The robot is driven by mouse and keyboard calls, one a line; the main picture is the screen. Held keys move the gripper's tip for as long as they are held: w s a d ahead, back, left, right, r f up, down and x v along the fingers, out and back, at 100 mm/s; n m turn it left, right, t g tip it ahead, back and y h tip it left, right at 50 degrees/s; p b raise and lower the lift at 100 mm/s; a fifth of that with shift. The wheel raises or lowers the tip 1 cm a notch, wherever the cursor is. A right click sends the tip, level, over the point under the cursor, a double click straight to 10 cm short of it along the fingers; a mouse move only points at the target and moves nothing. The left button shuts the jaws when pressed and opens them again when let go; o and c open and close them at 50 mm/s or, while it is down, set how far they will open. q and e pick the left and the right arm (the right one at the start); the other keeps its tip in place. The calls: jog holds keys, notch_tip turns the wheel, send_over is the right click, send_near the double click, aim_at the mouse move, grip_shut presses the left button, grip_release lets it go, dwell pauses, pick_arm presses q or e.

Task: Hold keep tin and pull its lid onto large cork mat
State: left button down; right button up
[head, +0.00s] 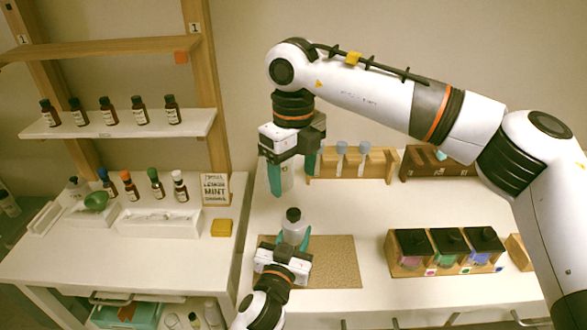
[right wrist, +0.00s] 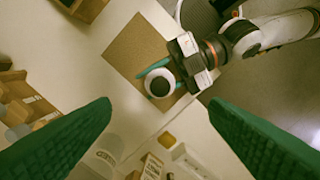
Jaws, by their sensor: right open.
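A pale round tin (right wrist: 103,157) with dark lettering, too small to read surely, stands on the table in the right wrist view. In the head view a pale cylinder, likely this tin, is partly hidden behind my right gripper (head: 292,178). My right gripper is open, its teal fingers pointing down with nothing held between them. My left gripper (head: 294,238) has its teal fingers closed around a pale bottle (head: 293,232) with a black cap, upright at the large cork mat (head: 335,262). Whether the bottle touches the mat is hidden.
A wooden rack (head: 345,165) stands behind, with a darker brown rack (head: 430,165) to its right. A wooden holder with several black-lidded jars (head: 448,247) is right of the mat. A sign (head: 215,189) and yellow block (head: 221,228) are left.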

aim_at(294, 211)
notch_tip(294, 211, down, 10)
jog(key=shift+f, duration=0.2)
jog(key=shift+c, duration=0.4)
jog(key=c, duration=1.1)
pick_arm(q)
jog(key=shift+f, duration=0.1)
pick_arm(e)
jog(key=shift+r, duration=0.2)
jog(key=shift+r, duration=0.95)
jog(key=shift+r, duration=2)
pick_arm(q)
jog(key=c, duration=0.8)
grip_release()
